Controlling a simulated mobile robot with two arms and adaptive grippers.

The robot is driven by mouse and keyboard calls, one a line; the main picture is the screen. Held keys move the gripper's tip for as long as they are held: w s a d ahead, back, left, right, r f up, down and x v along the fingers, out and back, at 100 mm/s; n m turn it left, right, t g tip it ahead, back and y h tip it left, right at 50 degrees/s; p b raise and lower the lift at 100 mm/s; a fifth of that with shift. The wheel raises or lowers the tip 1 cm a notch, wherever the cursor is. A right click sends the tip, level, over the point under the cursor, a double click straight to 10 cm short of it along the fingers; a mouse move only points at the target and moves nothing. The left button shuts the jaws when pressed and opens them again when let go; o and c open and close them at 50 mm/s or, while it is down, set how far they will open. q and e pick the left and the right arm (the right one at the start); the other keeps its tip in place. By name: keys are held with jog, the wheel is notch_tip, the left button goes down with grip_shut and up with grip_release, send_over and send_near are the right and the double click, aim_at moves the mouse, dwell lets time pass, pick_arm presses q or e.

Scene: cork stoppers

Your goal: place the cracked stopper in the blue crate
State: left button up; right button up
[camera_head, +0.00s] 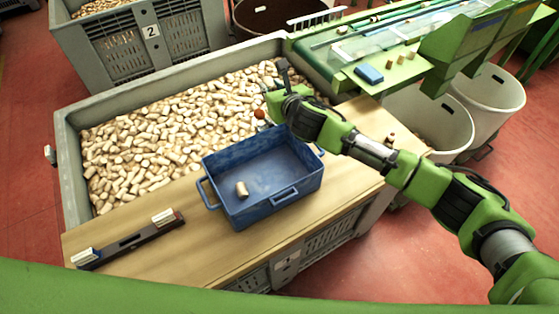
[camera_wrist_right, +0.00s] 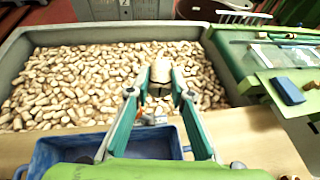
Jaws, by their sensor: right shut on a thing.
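My right gripper (camera_head: 272,97) is above the back right part of the big grey bin, beyond the blue crate's far rim. In the right wrist view, the gripper (camera_wrist_right: 160,84) is shut on a pale cork stopper (camera_wrist_right: 161,73), held between its fingertips over the bin's corks. Whether this stopper is cracked I cannot tell. One stopper (camera_head: 242,189) lies on the crate's floor. My left gripper is not in view.
The grey bin (camera_head: 66,165) is full of loose corks. A dark level-like bar (camera_head: 130,240) lies on the wooden board (camera_head: 185,240) at left. A green conveyor (camera_head: 335,75) with a blue block (camera_head: 369,73) is at back right. White bins (camera_head: 440,125) stand at right.

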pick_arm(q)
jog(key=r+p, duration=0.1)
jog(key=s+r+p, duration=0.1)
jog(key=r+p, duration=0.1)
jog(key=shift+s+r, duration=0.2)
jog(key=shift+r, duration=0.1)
pick_arm(e)
jog(key=s+d+f, duration=0.8)
jog(key=d+f, duration=0.1)
jog(key=f, duration=0.3)
jog(key=shift+s+d+f, duration=0.15)
jog(key=shift+d, duration=0.15)
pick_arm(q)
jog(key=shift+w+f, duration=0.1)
pick_arm(e)
jog(key=shift+f, duration=0.1)
